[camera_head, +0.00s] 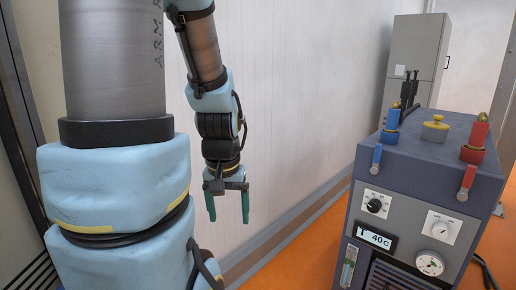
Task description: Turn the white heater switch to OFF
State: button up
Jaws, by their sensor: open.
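A grey-blue machine (410,180) stands at the right, its front panel facing me. A white square dial plate (440,228) with a small pale knob is on the right of that panel; it may be the heater switch. A black knob (374,205) on a white plate is to its upper left. The markings on both are too small to read, so I cannot tell the switch position. My gripper (228,217) hangs with its green fingers pointing down, open and empty, well left of the machine and apart from it.
A display (376,239) reads 40c, and a round gauge (430,263) sits low on the panel. Blue (391,128) and red (475,148) valves with handles stick out at the machine's top front. A white wall (290,100) is behind my gripper. Orange floor (312,245) lies between.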

aim_at(440, 230)
jog(key=z, duration=1)
